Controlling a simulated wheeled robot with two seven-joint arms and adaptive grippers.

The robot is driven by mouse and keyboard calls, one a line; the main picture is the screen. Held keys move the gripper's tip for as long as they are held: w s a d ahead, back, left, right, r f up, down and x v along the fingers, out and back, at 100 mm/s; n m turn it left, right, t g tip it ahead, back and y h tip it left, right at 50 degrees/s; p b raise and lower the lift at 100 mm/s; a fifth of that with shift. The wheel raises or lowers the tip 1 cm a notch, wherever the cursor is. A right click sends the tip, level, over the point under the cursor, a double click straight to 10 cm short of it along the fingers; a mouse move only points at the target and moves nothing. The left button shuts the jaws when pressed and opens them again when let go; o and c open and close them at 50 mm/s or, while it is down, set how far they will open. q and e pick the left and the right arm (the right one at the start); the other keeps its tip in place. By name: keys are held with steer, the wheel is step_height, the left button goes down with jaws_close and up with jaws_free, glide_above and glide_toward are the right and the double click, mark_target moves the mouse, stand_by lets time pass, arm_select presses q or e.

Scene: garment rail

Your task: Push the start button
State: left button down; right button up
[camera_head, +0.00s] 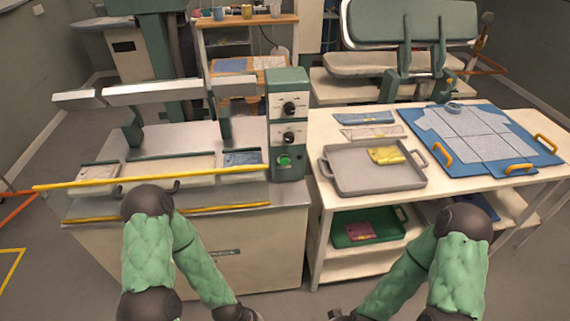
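The start button, a round green button (285,160), is on the front of a green control box (288,125), low on its face below two black dials. The box stands at the right end of the press machine (190,225). My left gripper (240,313) shows only as a dark part at the bottom edge, well below and left of the button. My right gripper (338,315) is also cut off by the bottom edge, below and right of the button. Neither touches the button. Their fingers are not clear enough to tell open from shut.
A yellow bar (150,179) runs along the press front. To the right, a table holds a grey tray (372,178) with a yellow packet, and a blue board (480,140) with orange handles. A green tray (368,228) sits on the shelf below.

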stand_by(0.5)
jaws_close()
stand_by(1.2)
